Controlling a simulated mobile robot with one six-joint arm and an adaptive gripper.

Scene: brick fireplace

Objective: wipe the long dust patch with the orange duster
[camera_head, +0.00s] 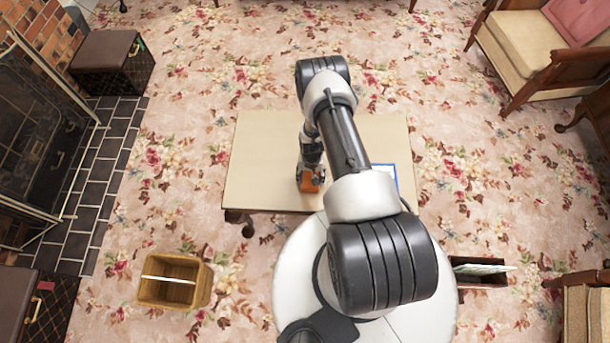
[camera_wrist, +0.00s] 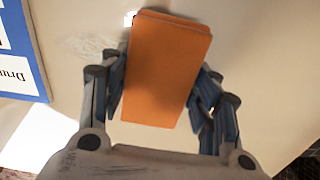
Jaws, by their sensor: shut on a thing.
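The orange duster (camera_wrist: 168,70) is between the fingers of my gripper (camera_wrist: 160,95) in the wrist view. The gripper is shut on it. In the head view the duster (camera_head: 309,181) shows as a small orange shape at the lower end of my arm, over the near part of the cream table (camera_head: 262,150). I cannot tell whether it touches the tabletop. A small pale mark (camera_wrist: 112,53) shows on the tabletop beside the duster in the wrist view.
A blue-edged white sheet or book (camera_wrist: 18,50) lies on the table; it also shows in the head view (camera_head: 388,172). A wicker basket (camera_head: 174,282) stands on the carpet at lower left. A fireplace (camera_head: 40,140) is at left and an armchair (camera_head: 520,45) at upper right.

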